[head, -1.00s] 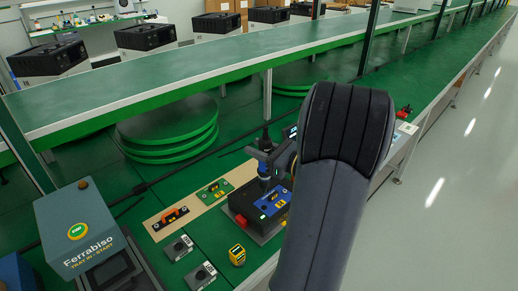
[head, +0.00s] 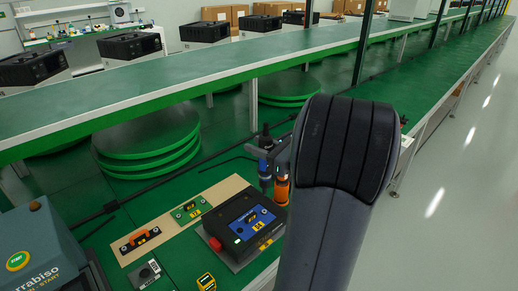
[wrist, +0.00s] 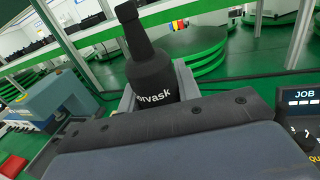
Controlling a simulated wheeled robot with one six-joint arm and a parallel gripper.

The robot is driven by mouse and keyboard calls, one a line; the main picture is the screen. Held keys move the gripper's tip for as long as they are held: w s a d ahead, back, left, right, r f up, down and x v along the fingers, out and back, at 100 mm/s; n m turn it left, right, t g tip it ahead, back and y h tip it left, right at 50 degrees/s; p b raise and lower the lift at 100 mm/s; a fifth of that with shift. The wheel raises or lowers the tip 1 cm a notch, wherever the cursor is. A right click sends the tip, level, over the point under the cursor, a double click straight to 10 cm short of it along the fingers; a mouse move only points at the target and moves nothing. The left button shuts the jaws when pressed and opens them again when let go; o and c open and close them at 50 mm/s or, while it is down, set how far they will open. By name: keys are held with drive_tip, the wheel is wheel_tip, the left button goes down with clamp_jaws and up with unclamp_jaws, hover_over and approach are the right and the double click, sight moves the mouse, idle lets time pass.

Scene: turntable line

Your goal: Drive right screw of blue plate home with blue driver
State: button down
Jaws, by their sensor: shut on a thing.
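The blue plate (head: 250,222) sits on top of a black box-shaped fixture (head: 225,228). Its screws are too small to make out, so I cannot tell how the right one sits. My gripper (head: 268,153) is shut on an upright driver (head: 265,172) with a black top and a bluish lower part. The driver stands behind and right of the plate, apart from it in the picture. In the wrist view the driver's black body (wrist: 152,75) with white lettering fills the jaws (wrist: 185,85). Its tip is hidden there.
An orange tool (head: 281,191) stands beside the held driver, partly behind my arm. A green plate (head: 190,211) and an orange-and-black part (head: 138,240) lie on a tan strip left of the fixture. A yellow device (head: 206,282) is in front. A lit JOB display (wrist: 300,96) is at right.

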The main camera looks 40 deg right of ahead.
sight(258, 168)
drive_tip(key=shift+f+b, duration=1.9)
drive_tip(key=shift+f, duration=0.35)
drive_tip(key=shift+f+b, duration=0.4)
drive_tip(key=shift+f, duration=1.05)
idle(0.4)
drive_tip(key=shift+r+p, duration=2.55)
drive_tip(key=shift+r, duration=0.6)
drive_tip(key=shift+f, duration=0.1)
